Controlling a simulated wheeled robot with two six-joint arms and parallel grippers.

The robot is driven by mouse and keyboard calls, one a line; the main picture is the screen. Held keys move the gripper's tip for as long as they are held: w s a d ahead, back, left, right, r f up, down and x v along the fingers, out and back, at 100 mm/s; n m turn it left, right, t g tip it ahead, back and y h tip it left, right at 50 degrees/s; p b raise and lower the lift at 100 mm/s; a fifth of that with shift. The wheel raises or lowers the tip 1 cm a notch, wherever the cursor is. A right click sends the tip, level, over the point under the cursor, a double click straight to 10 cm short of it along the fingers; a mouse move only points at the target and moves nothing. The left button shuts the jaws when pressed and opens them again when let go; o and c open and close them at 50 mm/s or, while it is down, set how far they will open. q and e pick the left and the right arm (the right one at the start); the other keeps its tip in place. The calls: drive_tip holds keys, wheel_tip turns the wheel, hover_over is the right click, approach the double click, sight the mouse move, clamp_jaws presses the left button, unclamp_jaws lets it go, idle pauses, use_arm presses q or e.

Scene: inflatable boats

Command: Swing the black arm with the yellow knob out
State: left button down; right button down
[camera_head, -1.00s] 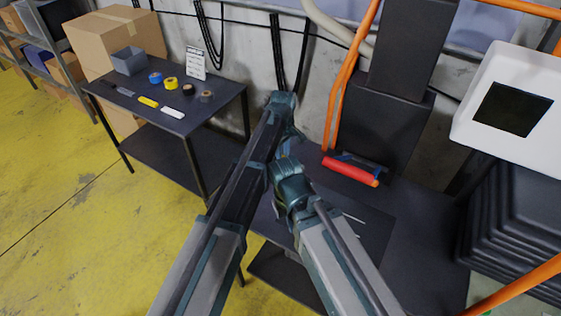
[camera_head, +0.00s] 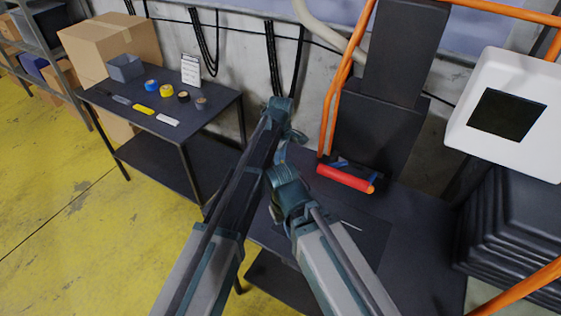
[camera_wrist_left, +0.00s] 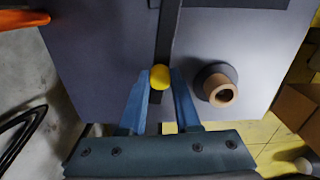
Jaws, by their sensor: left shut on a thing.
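The yellow knob (camera_wrist_left: 160,76) sits at the near end of the narrow black arm (camera_wrist_left: 167,38) in the left wrist view. The black arm runs up from the knob across a dark grey panel (camera_wrist_left: 105,60). My left gripper (camera_wrist_left: 161,84) has its blue fingers on either side of the knob and is shut on it. In the head view, my arm links rise from the bottom centre, and the knob and black arm cannot be made out. My right gripper's fingers do not show.
A tan ring-ended dark fitting (camera_wrist_left: 220,90) stands on the panel right of the knob. In the head view, a red roller (camera_head: 345,178) lies on a dark bench. A side table (camera_head: 210,117) holds tape rolls. A white box with a dark screen (camera_head: 507,113) is at the right.

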use_arm(q)
drive_tip(key=c, duration=0.6)
unclamp_jaws()
drive_tip(key=shift+r, duration=0.15)
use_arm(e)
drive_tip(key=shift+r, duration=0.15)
use_arm(q)
wheel_tip(320, 180, up, 14)
drive_tip(key=p, duration=1.4)
drive_tip(key=shift+f, duration=0.2)
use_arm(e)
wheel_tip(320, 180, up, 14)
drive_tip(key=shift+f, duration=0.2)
